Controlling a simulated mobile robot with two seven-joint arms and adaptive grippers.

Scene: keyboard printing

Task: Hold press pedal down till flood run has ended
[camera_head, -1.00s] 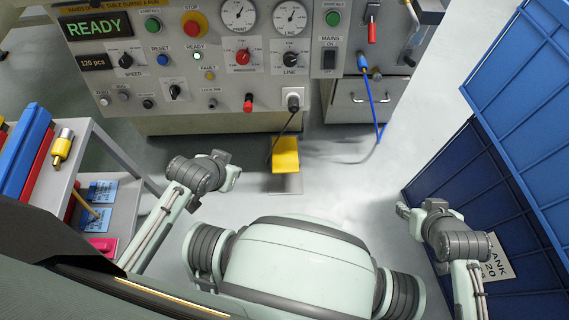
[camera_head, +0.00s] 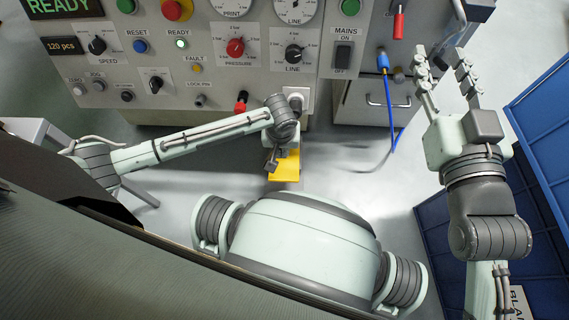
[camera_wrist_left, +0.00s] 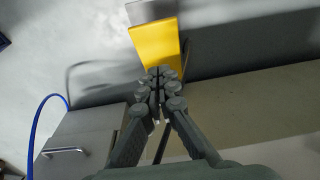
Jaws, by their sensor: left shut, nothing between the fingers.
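The yellow press pedal (camera_head: 287,174) sits on the floor in front of the machine, below the control panel. My left gripper (camera_head: 273,160) points down at it, and my wrist hides part of the pedal in the head view. In the left wrist view, the shut, empty fingertips (camera_wrist_left: 162,72) overlap the near edge of the yellow pedal (camera_wrist_left: 156,45). I cannot tell whether they touch or press it. My right gripper (camera_head: 443,66) is raised at the right, with fingers spread and nothing between them.
The control panel (camera_head: 130,65) shows READY and 120 pcs, and the green READY lamp (camera_head: 181,44) is lit. A blue cable (camera_head: 394,150) hangs at the drawer cabinet (camera_head: 360,110). Blue crates (camera_head: 545,150) stand on the right. The floor around the pedal is mostly clear.

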